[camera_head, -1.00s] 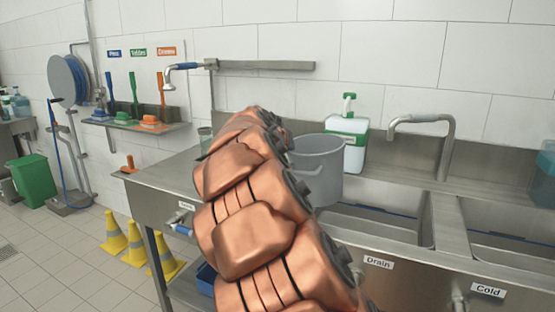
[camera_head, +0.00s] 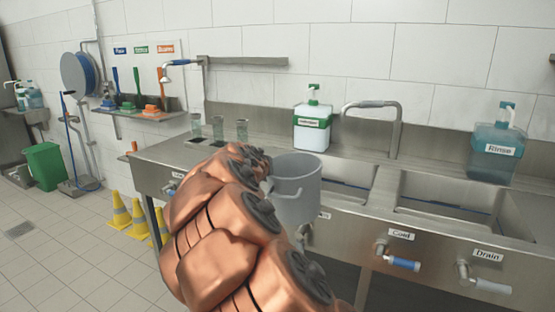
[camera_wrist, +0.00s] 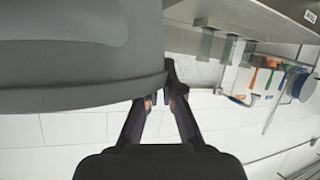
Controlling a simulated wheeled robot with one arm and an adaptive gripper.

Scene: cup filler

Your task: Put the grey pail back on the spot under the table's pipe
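The grey pail (camera_head: 295,190) is upright in the head view, in front of the sink counter. It also fills the upper left of the wrist view (camera_wrist: 70,75). My gripper (camera_wrist: 165,90) has its fingers close together at the pail's side by the rim and appears to hold it there. The exact grip is partly hidden, and my arm covers the gripper in the head view. The steel table (camera_head: 160,152) is left of the sinks. A wall pipe (camera_head: 245,61) with a downturned spout is above it; the spout also shows in the wrist view (camera_wrist: 240,99).
Several glasses (camera_head: 218,128) stand at the table's back. A white-green soap dispenser (camera_head: 312,125), curved faucet (camera_head: 372,105) and Rinse bottle (camera_head: 497,148) stand behind the sinks. Valve handles (camera_head: 402,264) stick out in front. Yellow cones (camera_head: 138,220) stand on the floor at left.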

